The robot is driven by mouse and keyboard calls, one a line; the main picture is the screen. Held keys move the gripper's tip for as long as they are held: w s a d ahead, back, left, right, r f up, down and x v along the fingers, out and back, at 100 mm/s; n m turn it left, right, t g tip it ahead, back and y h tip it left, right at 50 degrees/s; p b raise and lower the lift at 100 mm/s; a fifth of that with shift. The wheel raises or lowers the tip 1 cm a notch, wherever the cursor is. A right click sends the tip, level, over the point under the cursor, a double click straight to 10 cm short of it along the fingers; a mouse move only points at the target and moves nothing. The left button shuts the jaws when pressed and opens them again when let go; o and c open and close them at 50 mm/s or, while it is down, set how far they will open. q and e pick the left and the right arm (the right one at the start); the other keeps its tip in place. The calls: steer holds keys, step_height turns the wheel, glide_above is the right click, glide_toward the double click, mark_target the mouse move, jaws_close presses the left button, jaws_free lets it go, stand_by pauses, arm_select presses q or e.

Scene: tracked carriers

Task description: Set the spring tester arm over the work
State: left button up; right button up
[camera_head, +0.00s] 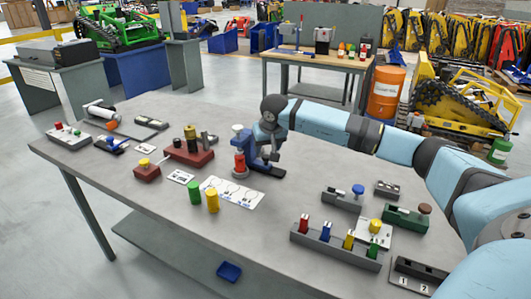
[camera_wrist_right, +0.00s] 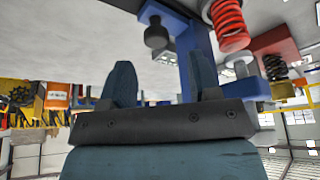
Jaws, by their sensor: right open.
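The spring tester stands at the middle of the table, with a red spring (camera_head: 240,162) and a blue upper part (camera_head: 237,129) beside my right gripper. Its dark blue base (camera_head: 268,170) extends to the right under the gripper. My right gripper (camera_head: 272,155) is open and points down. In the right wrist view, the gripper (camera_wrist_right: 163,85) shows two separated fingers with nothing held. A black ball knob (camera_wrist_right: 157,36) is beyond the gap between them. A blue post (camera_wrist_right: 192,50) and the red spring (camera_wrist_right: 229,22) are at the right finger. Whether a finger touches the post is unclear. My left gripper is not seen.
A red block with posts (camera_head: 189,155), a green cylinder (camera_head: 195,192) and a yellow cylinder (camera_head: 212,201) stand left of the tester. A white card (camera_head: 240,194) lies in front. A grey rack with coloured pieces (camera_head: 333,247) is at the front right.

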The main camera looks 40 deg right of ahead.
steer(key=v, duration=0.9)
